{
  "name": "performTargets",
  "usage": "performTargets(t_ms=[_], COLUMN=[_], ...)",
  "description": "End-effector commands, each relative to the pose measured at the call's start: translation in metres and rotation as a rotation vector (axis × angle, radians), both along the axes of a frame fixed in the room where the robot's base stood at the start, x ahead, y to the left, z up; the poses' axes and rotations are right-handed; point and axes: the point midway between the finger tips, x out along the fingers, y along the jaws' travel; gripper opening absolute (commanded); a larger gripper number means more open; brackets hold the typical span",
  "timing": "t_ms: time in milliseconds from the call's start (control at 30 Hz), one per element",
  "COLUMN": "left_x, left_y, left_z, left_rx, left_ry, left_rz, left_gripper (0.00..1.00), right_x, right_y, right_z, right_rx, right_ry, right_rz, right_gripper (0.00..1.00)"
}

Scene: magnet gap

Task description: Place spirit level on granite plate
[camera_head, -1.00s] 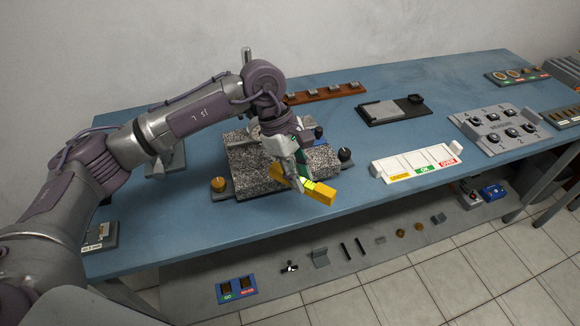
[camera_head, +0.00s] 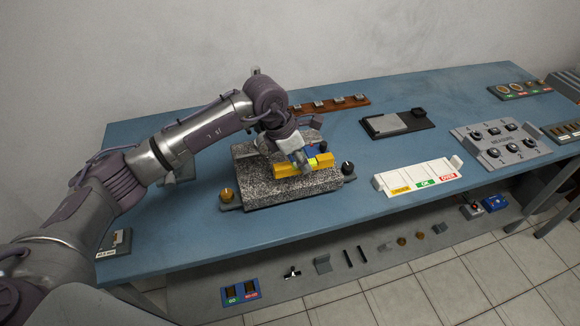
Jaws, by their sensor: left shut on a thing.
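The yellow spirit level (camera_head: 287,169) is held in my left gripper (camera_head: 308,164), which is shut on it. The level lies roughly along the length of the speckled granite plate (camera_head: 270,187) and is over its top face. It looks very close to the surface or touching it; I cannot tell which. The gripper's fingers hide the middle of the level. The plate sits on a grey base with an orange knob (camera_head: 226,194) at front left and a black knob (camera_head: 348,167) at right. My right gripper is not in view.
A white sorting tray (camera_head: 417,178) with coloured labels stands to the right on the blue table (camera_head: 290,232). Behind it is a black stand with a grey plate (camera_head: 396,123). A brown rack (camera_head: 330,104) lies at the back. A grey block with several knobs (camera_head: 496,141) is at far right.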

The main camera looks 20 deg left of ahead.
Motion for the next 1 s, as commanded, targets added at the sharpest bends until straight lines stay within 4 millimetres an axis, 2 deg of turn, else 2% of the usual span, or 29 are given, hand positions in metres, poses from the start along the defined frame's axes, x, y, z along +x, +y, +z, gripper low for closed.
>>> performTargets(t_ms=[100, 233, 367, 633, 967, 1000], left_x=[0.005, 0.008, 0.009, 0.009, 0.009, 0.009], left_y=[0.021, 0.031, 0.034, 0.033, 0.033, 0.033], left_z=[-0.01, -0.018, -0.025, -0.059, -0.065, -0.064], left_rx=[-0.002, -0.002, -0.002, -0.003, -0.002, -0.001], left_ry=[0.001, -0.001, 0.001, 0.001, -0.001, 0.0], left_rz=[0.004, -0.001, -0.002, -0.002, -0.003, -0.002], left_gripper=[0.0, 0.0, 0.0, 0.0, 0.0, 0.28], right_x=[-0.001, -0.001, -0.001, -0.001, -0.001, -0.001], right_y=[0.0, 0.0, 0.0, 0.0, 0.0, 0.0], right_z=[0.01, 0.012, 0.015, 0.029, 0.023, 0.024], right_rx=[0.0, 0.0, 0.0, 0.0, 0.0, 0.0], right_ry=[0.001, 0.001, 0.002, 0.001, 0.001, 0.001], right_rz=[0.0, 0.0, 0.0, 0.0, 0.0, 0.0], right_gripper=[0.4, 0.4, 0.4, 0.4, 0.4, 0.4])
